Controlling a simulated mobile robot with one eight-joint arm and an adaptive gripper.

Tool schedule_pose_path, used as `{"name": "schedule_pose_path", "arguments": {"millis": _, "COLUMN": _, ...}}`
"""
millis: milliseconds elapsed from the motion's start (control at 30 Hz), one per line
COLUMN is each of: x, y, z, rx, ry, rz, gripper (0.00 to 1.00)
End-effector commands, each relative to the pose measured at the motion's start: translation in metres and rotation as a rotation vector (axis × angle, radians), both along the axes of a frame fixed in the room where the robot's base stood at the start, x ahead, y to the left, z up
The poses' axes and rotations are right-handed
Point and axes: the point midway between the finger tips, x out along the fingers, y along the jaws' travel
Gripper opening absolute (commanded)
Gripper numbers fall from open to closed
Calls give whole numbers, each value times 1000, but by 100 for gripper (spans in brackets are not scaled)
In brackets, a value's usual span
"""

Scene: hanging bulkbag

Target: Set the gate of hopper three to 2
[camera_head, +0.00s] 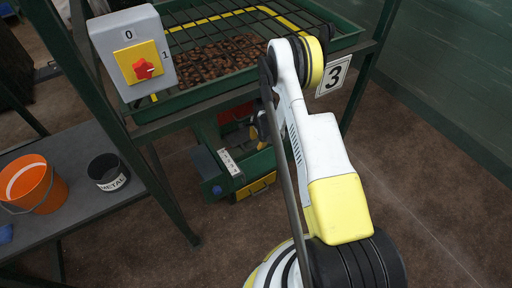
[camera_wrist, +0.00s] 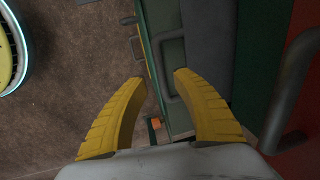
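Hopper three is a dark green bin (camera_head: 183,110) with a mesh grid over brown lumps, marked by a "3" sign (camera_head: 334,77). Below it is a green housing with a white numbered scale (camera_head: 228,162) on its side. The digits are too small to read, and I cannot tell the gate's setting. My gripper is largely hidden behind my arm in the head view, close to the housing. In the wrist view, my gripper (camera_wrist: 162,78) has its two yellow fingers apart with nothing held between them. A dark bent bar (camera_wrist: 292,90) shows at right, beside a red surface, apart from the fingers.
A grey switch box (camera_head: 135,55) with a red knob is on the frame at upper left. An orange bucket (camera_head: 32,184) and a black pot labelled METAL (camera_head: 108,172) stand on a grey shelf. Green frame legs flank the housing. Brown floor lies open at right.

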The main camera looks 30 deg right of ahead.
Motion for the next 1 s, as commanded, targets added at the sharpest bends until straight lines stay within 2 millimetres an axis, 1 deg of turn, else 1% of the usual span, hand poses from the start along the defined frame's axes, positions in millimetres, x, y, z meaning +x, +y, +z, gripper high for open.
{"name": "schedule_pose_path", "arguments": {"millis": 33, "x": 2, "y": 0, "z": -12, "rx": 0, "ry": 0, "rz": 0, "gripper": 34}}
{"name": "schedule_pose_path", "arguments": {"millis": 100, "x": 4, "y": 0, "z": -21, "rx": 0, "ry": 0, "rz": 1, "gripper": 34}}
{"name": "schedule_pose_path", "arguments": {"millis": 200, "x": 6, "y": 0, "z": -30, "rx": 0, "ry": 0, "rz": 1, "gripper": 34}}
{"name": "schedule_pose_path", "arguments": {"millis": 333, "x": 7, "y": 0, "z": -34, "rx": 0, "ry": 0, "rz": 1, "gripper": 34}}
{"name": "schedule_pose_path", "arguments": {"millis": 567, "x": 7, "y": 0, "z": -34, "rx": 0, "ry": 0, "rz": 1, "gripper": 34}}
{"name": "schedule_pose_path", "arguments": {"millis": 600, "x": 7, "y": 0, "z": -34, "rx": 0, "ry": 0, "rz": 1, "gripper": 27}}
{"name": "schedule_pose_path", "arguments": {"millis": 700, "x": 7, "y": 0, "z": -34, "rx": 0, "ry": 0, "rz": 1, "gripper": 0}}
{"name": "schedule_pose_path", "arguments": {"millis": 1000, "x": 7, "y": 0, "z": -34, "rx": 0, "ry": 0, "rz": 1, "gripper": 0}}
